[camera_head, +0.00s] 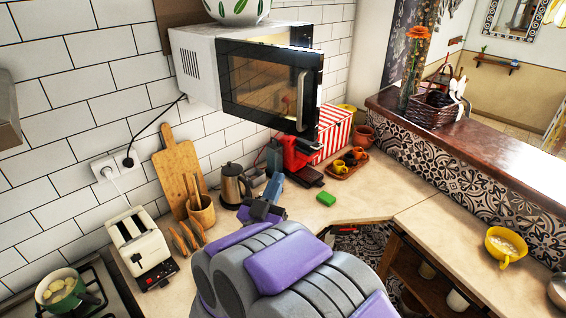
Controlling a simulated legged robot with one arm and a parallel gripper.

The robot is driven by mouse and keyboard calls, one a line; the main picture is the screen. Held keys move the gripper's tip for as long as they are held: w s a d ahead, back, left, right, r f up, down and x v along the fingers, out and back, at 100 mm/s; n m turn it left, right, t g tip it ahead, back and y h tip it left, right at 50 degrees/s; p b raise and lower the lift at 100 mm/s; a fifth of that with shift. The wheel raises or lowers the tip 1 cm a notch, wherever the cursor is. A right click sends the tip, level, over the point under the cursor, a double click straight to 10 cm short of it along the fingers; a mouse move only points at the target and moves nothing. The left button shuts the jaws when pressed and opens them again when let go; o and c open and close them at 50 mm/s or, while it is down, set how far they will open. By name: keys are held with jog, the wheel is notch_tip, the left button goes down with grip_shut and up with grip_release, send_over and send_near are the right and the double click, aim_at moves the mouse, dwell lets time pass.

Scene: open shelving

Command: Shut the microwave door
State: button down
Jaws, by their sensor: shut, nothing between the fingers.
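The microwave (200,62) is mounted high on the tiled wall at upper centre. Its black-framed door (262,86) has a glass window and stands partly open, swung out from the left side. A gap to the interior shows above the door's top edge. The upright silver handle (301,100) is near the door's free right edge. My gripper (274,184) appears small, below the door and over the counter, apart from the door and handle. It is shut and empty. My own arm and body hide part of the counter below.
A red appliance (291,155) stands under the door, before a red-and-white striped box (336,131). A patterned bowl (238,9) sits on the microwave. The right counter has free room.

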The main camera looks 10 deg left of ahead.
jog(key=p+x, duration=0.2)
jog(key=x, duration=1.1)
jog(key=shift+w, duration=0.2)
jog(key=shift+f, duration=0.1)
